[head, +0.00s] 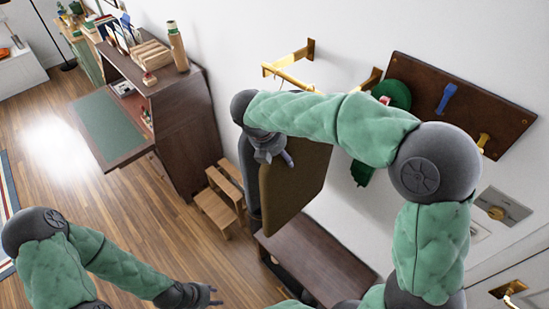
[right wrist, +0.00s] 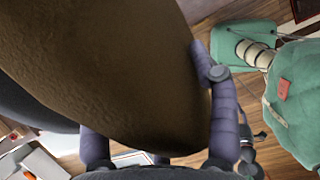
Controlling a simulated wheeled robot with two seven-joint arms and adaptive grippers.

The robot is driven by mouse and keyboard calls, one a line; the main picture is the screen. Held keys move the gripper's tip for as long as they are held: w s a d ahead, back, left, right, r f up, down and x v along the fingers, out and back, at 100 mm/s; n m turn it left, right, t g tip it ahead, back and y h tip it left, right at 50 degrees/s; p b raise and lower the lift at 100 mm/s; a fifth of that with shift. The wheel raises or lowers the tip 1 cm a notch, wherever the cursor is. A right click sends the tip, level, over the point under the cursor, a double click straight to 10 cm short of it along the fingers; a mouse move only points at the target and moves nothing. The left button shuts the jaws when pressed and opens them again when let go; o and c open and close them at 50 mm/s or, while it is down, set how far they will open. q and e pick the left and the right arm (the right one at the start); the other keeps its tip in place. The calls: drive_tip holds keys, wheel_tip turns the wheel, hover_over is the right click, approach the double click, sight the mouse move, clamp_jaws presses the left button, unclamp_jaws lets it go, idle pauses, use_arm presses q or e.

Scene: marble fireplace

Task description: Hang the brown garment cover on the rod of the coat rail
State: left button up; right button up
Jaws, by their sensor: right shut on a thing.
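The brown garment cover (head: 297,187) hangs upright below my right gripper (head: 276,154) in the head view. It also fills much of the right wrist view (right wrist: 110,75), between the purple-grey fingers of that gripper (right wrist: 160,130). My right gripper is shut on it. The brass rod of the coat rail (head: 286,77) is on the white wall, above and behind the cover. My forearm hides part of the rail. A thin hook-like line shows near the rod; whether it touches is unclear. My left gripper (head: 212,296) is low, away from the cover; its finger opening is unclear.
A dark bench (head: 315,256) stands below the cover. A wooden step stool (head: 222,200) and a dark desk (head: 178,125) are to the left. A peg board (head: 460,103) with a green hanging item (head: 396,93) is to the right. Open floor (head: 130,225) lies left.

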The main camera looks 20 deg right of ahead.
drive_tip(key=shift+w+d+b, duration=0.2)
drive_tip(key=shift+w+d, duration=0.15)
drive_tip(key=shift+d, duration=0.45)
drive_tip(key=shift+w+d+b, duration=0.15)
drive_tip(key=shift+w+d, duration=0.2)
drive_tip(key=shift+d, duration=0.45)
drive_tip(key=shift+f+b, duration=0.75)
drive_tip(key=shift+f, duration=0.6)
